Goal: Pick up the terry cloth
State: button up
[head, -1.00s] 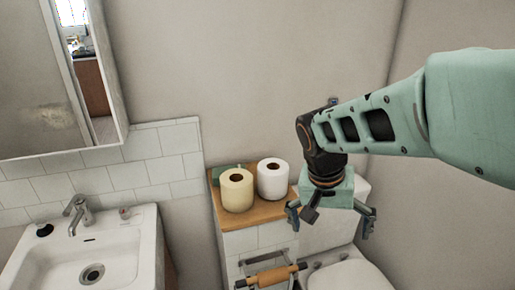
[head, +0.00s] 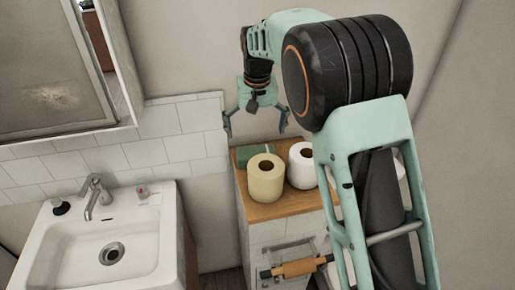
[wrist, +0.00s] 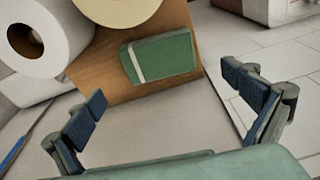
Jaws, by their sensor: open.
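The terry cloth (head: 248,154) is a small green folded block with a pale stripe. It lies on the wooden shelf top, behind the cream roll in the head view. The wrist view shows the cloth (wrist: 160,57) whole, ahead of the fingers and between their directions. My gripper (head: 255,122) is open and empty, above the back of the shelf and apart from the cloth. Its two dark blue fingertips (wrist: 167,97) show wide apart in the wrist view.
A cream roll (head: 265,178) and a white roll (head: 302,165) stand on the wooden shelf (head: 275,208) close to the cloth. A roll holder (head: 298,267) is below. A sink (head: 105,245) with a tap is at left. The tiled wall (head: 180,145) is behind.

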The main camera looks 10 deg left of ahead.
aim_at(256, 151)
notch_tip(256, 151, down, 4)
jog(key=shift+w+r, duration=0.1)
jog(key=shift+w, duration=0.05)
jog(key=shift+w+a+f+p, duration=0.1)
jog(key=shift+w+f+p, duration=0.15)
jog(key=shift+f, duration=0.7)
jog(key=shift+w+a+f+p, duration=0.1)
jog(key=shift+w+f+p, duration=0.15)
jog(key=shift+f, duration=0.7)
jog(key=shift+w+f+p, duration=0.2)
jog(key=shift+w+f, duration=0.05)
jog(key=shift+f, duration=0.7)
jog(key=shift+c, duration=0.6)
jog(key=c, duration=0.7)
jog(key=shift+r+b, duration=0.45)
jog(key=shift+r, duration=4.6)
